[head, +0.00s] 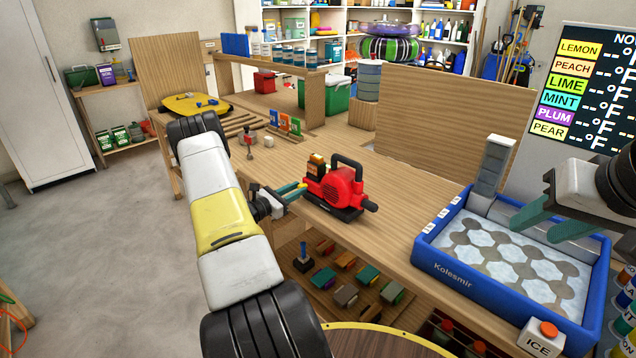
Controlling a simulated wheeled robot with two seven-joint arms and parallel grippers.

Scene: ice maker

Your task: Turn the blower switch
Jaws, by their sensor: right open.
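The red blower (335,186) with a black handle and a black nozzle pointing right stands on the wooden workbench (400,205). A small brown and black part (317,164) sits on its upper left side; I cannot make out which part is the switch. My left gripper (298,190) is at the blower's left side, with its teal fingertips close to or touching the housing; I cannot tell whether there is contact or how far its jaws are apart. My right gripper (553,219) is open and empty above the blue ice tray, well right of the blower.
The blue tray (440,268) with whitish hexagons fills the bench's right end. An ICE box with an orange button (548,329) is at its front corner. A wooden panel (450,115) stands behind. Small figures and cards (284,123) stand left of the blower. Bare bench separates blower and tray.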

